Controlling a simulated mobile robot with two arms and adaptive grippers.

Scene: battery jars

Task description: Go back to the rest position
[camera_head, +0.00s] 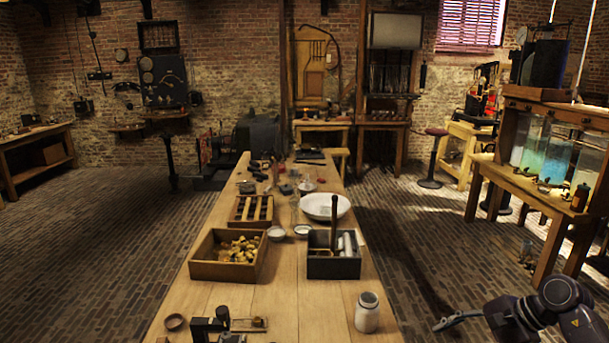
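My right arm comes in at the lower right corner, and its gripper (457,320) points left over the brick floor, to the right of the long table. It is seen edge-on and small, so I cannot tell whether its fingers are open or shut. I see nothing held in it. My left gripper is not in view. Glass battery jars (552,150) with bluish and clear liquid stand in a wooden stand at the right, well beyond my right gripper.
The long wooden table (290,295) runs away from me. It bears a box of yellowish lumps (228,258), a dark divided box (334,266), a white dish (325,207), a white jar (367,312) and a black device (212,327). Brick floor (410,250) lies open right of the table.

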